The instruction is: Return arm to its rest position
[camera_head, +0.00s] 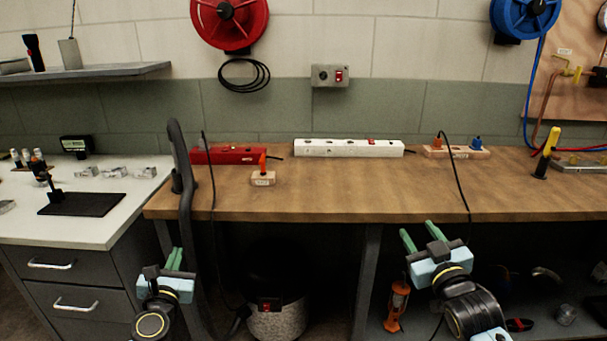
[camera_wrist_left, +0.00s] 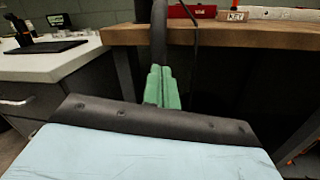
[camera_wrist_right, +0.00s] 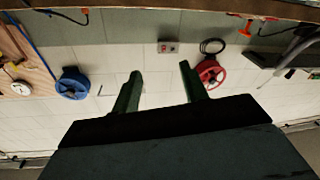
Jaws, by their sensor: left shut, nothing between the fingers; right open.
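My left gripper (camera_head: 174,258) is in front of the wooden bench, low at the left in the head view. Its green fingers are together and empty; they also show in the left wrist view (camera_wrist_left: 161,86). My right gripper (camera_head: 420,235) is in front of the bench, right of centre in the head view. Its green fingers stand apart with nothing between them, as the right wrist view (camera_wrist_right: 158,82) also shows. Neither gripper touches anything that I can see.
The wooden bench (camera_head: 340,195) carries a red power strip (camera_head: 228,155), a white power strip (camera_head: 348,148) and small wooden blocks. A grey hose (camera_head: 184,200) stands near my left gripper. A vacuum canister (camera_head: 277,318) and an orange tool (camera_head: 397,305) are below the bench.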

